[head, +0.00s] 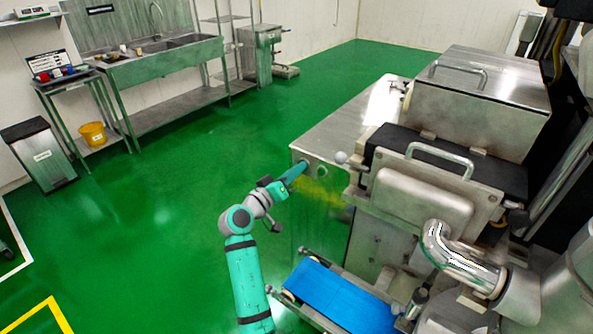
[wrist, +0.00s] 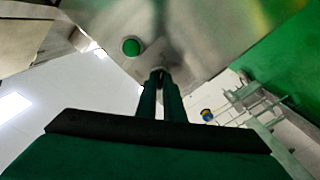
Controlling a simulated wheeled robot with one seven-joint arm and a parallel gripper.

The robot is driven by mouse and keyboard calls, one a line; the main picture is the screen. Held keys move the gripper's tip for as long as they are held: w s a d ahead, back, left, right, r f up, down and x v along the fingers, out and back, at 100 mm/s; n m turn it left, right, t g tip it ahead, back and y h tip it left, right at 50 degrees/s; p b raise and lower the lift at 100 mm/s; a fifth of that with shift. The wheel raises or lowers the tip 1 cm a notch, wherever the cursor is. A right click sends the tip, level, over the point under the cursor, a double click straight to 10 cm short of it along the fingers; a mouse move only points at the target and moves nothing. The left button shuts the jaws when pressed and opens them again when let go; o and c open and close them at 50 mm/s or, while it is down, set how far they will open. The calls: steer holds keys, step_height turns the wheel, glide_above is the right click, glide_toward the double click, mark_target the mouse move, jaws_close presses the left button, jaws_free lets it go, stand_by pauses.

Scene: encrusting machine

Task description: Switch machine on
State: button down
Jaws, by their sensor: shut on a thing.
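The steel encrusting machine (head: 335,140) stands at the right of the head view. My gripper (head: 303,165) reaches its near end panel. In the wrist view my gripper (wrist: 159,80) has its two fingers close together at the steel panel (wrist: 195,40). They are shut on a small dark switch knob (wrist: 158,71), mostly hidden between the fingertips. A round green button (wrist: 131,47) sits on the panel just above and left of the fingertips, apart from them. Which way the switch is turned cannot be told.
A sink bench (head: 165,60), a small table with a yellow bucket (head: 94,133) and a bin (head: 40,155) stand far left. The green floor between is clear.

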steer(key=c, duration=1.9)
jaws_free()
steer(key=shift+o, duration=0.2)
steer(key=v, duration=1.1)
steer(key=shift+w, duration=0.1)
steer(key=shift+d, duration=0.1)
